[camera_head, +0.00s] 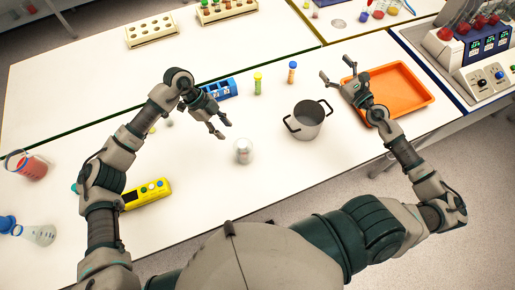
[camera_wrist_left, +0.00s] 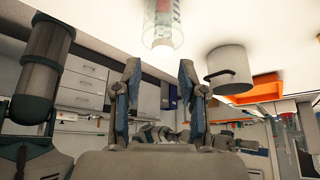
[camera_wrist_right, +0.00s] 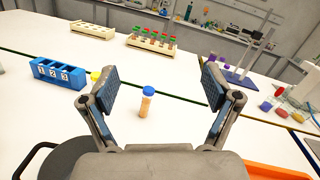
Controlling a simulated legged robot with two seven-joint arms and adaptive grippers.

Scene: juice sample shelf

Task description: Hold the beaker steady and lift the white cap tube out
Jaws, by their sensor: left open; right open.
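A clear glass beaker (camera_head: 244,156) stands upright on the white table in front of me. It also shows in the left wrist view (camera_wrist_left: 161,38), seen upside down, with a tube (camera_wrist_left: 163,14) with red and white markings inside it. The tube's cap is too small or out of frame to make out for certain. My left gripper (camera_head: 222,129) is open and empty, just behind and left of the beaker, apart from it. My right gripper (camera_head: 337,68) is open and empty, above the area between the pot and the orange tray, well away from the beaker.
A grey two-handled pot (camera_head: 309,120) stands right of the beaker, with an orange tray (camera_head: 408,86) beyond. An orange tube with a blue cap (camera_head: 292,73), a yellow-capped tube (camera_head: 258,83) and a blue numbered rack (camera_head: 219,90) stand behind. A yellow device (camera_head: 146,194) lies left.

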